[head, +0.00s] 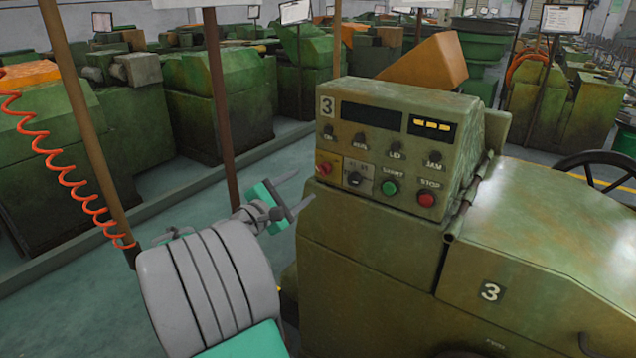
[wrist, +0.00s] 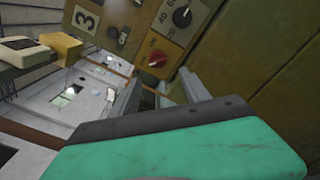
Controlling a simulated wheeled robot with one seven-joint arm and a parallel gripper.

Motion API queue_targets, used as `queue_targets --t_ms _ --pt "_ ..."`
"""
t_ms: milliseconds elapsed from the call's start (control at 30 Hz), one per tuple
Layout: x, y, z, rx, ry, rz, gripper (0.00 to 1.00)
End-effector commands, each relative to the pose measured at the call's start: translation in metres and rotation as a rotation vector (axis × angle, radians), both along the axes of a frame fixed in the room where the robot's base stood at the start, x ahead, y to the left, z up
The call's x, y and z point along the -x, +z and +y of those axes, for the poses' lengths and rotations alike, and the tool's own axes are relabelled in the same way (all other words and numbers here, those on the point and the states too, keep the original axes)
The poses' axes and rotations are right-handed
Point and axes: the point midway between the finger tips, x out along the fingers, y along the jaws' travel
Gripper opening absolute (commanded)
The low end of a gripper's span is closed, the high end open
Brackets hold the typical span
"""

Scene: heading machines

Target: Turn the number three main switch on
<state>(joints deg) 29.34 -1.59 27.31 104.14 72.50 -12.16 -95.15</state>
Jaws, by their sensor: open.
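The number 3 machine has a control panel (head: 385,150) with a "3" plate on its upper left. The main switch (head: 325,168) is a red rotary knob on a yellow plate at the panel's lower left. It also shows in the wrist view (wrist: 153,60), just beyond the fingers; its exact setting is hard to read. My gripper (head: 304,186) is open and empty, just left of the panel's lower left corner. In the wrist view my gripper (wrist: 157,86) has its two fingers apart, below the red knob, and none of them visibly touches it.
A brown post (head: 220,110) stands left of the panel, with an orange coiled hose (head: 70,180) farther left. Floor is open at lower left.

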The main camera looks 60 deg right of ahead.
Motion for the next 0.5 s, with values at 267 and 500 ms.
queue_targets --t_ms 267,500 --pt "0.014 0.006 -0.044 0.022 -0.020 0.047 0.55" --pt "0.018 0.006 -0.077 0.022 -0.016 0.043 0.55"
